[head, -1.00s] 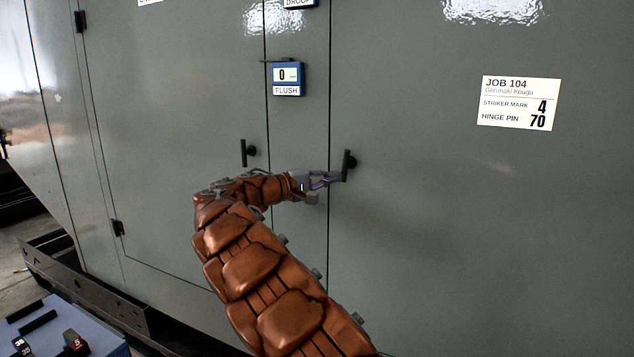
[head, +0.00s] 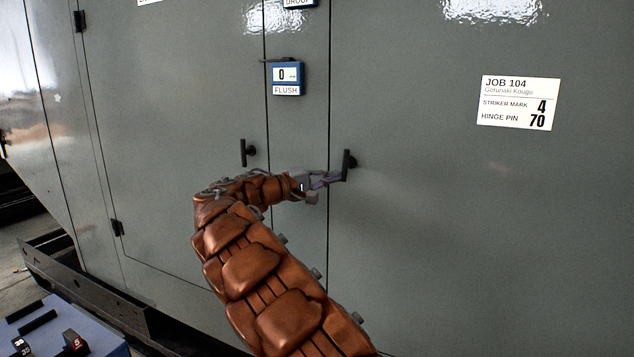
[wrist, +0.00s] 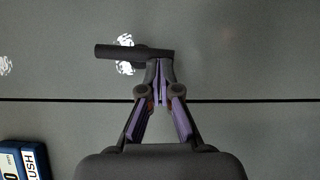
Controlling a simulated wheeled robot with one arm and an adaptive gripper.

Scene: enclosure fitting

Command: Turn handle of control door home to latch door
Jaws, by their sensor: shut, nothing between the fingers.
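A dark T-shaped handle (head: 346,162) stands upright on the large right-hand grey door (head: 450,220). A similar dark handle (head: 244,152) stands upright on the left-hand grey door (head: 180,130). Which one belongs to the control door is not marked in view. My gripper (head: 338,178) is at the lower end of the right handle. In the wrist view, my gripper (wrist: 158,66) has its fingertips together at one end of the handle bar (wrist: 120,51), with nothing visible between them. The tips seem to touch or nearly touch the bar; I cannot tell which.
A blue gauge (head: 287,78) reading 0, labelled FLUSH, is on the strip between the doors; it also shows in the wrist view (wrist: 22,160). A white JOB 104 label (head: 519,103) is on the right door. A blue-grey bench (head: 60,320) with small blocks stands lower left.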

